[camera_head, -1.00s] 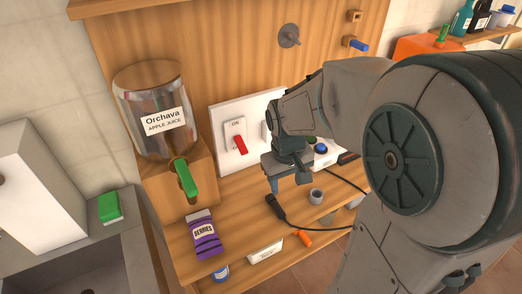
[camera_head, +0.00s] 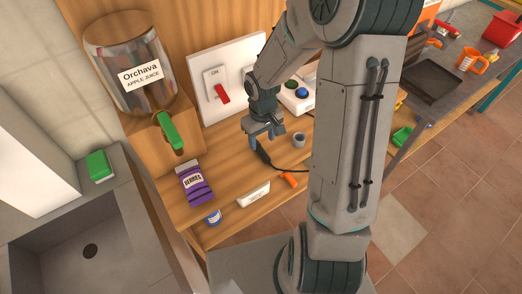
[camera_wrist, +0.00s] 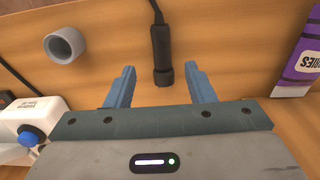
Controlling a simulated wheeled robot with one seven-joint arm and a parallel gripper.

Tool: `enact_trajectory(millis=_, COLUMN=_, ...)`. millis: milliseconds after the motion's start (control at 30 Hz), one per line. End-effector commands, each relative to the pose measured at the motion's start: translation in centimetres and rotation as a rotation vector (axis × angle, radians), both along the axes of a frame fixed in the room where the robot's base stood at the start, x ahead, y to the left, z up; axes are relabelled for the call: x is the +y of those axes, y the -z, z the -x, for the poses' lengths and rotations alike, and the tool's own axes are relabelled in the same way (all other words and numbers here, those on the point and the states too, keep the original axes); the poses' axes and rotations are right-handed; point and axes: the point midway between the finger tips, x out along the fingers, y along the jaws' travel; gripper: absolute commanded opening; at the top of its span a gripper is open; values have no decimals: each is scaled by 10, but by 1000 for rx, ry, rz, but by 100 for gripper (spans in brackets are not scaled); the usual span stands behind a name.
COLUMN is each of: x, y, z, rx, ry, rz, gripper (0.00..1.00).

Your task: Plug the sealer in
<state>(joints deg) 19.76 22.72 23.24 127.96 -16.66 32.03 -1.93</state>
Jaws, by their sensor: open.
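A black plug (camera_wrist: 162,72) on a dark cable lies on the wooden counter. In the wrist view its thick end sits between the two blue fingers of my gripper (camera_wrist: 160,78), with gaps on both sides. In the head view my gripper (camera_head: 266,144) is low over the counter, open and empty, right by the plug (camera_head: 262,156). A white device (camera_head: 298,96) with blue and green buttons, perhaps the sealer, stands behind on the counter. Its labelled side and blue button also show in the wrist view (camera_wrist: 30,118). The wall socket cannot be made out; my arm covers part of the panel.
A white wall panel (camera_head: 236,58) carries a red switch (camera_head: 222,94). A grey cup (camera_head: 299,140), an orange object (camera_head: 289,180), a white labelled block (camera_head: 253,194) and a purple berries packet (camera_head: 195,184) lie around the plug. The juice dispenser (camera_head: 133,72) stands left.

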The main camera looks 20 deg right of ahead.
Motion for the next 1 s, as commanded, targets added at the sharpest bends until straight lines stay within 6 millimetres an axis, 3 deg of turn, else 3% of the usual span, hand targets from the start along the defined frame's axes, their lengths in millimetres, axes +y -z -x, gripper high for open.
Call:
enact_trajectory(millis=500, x=4, y=51, z=-2, rx=3, ry=-2, rz=0, gripper=49)
enact_trajectory(millis=767, x=4, y=53, z=-2, rx=1, ry=0, rz=0, gripper=49)
enact_trajectory(millis=800, x=4, y=53, z=-2, rx=1, ry=0, rz=0, gripper=46)
enact_trajectory(millis=967, x=4, y=53, z=-2, rx=1, ry=0, rz=0, gripper=2)
enact_trajectory(millis=1000, x=4, y=53, z=-2, rx=1, ry=0, rz=0, gripper=0)
